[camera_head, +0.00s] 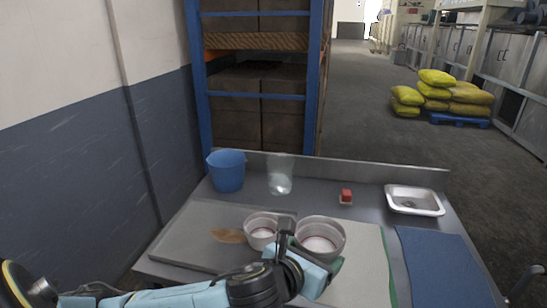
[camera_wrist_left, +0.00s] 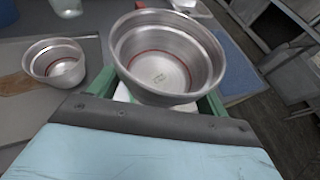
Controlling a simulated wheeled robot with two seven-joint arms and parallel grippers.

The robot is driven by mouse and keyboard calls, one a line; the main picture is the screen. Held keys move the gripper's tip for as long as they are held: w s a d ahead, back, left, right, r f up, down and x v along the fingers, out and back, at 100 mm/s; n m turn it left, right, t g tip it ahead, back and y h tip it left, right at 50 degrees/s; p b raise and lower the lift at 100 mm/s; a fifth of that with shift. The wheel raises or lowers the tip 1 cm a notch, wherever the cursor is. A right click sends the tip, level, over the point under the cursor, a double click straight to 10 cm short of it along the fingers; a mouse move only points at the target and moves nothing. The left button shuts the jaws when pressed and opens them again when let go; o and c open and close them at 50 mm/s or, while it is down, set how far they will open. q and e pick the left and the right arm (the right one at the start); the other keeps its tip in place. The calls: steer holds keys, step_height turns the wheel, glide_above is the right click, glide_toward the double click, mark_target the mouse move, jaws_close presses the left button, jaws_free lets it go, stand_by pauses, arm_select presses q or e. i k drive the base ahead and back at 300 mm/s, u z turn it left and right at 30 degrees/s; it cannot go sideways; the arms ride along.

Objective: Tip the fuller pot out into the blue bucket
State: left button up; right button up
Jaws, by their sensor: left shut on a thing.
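Two metal pots stand side by side on the table. The larger pot (camera_head: 320,232) is on the right and also fills the middle of the left wrist view (camera_wrist_left: 168,55). My left gripper (camera_head: 316,254) is shut on this larger pot, its green fingers on either side of it. The smaller pot (camera_head: 262,230) is to its left, and also in the left wrist view (camera_wrist_left: 55,62). Each pot has a red line around its inside. Small pale marks show on the larger pot's floor; I cannot tell which pot is fuller. The blue bucket (camera_head: 227,172) stands upright at the back left. My right gripper is not in view.
A clear container (camera_head: 280,175) stands right of the bucket. A blue mat (camera_head: 440,265) lies at the right, and a grey board (camera_head: 190,240) at the left. A low ledge runs along the back.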

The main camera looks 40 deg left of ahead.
mark_target(228, 171)
steer(key=z, duration=0.95)
steer(key=k, duration=0.75)
steer(key=u, duration=1.4)
steer(key=i, duration=0.3)
steer(key=z, duration=0.05)
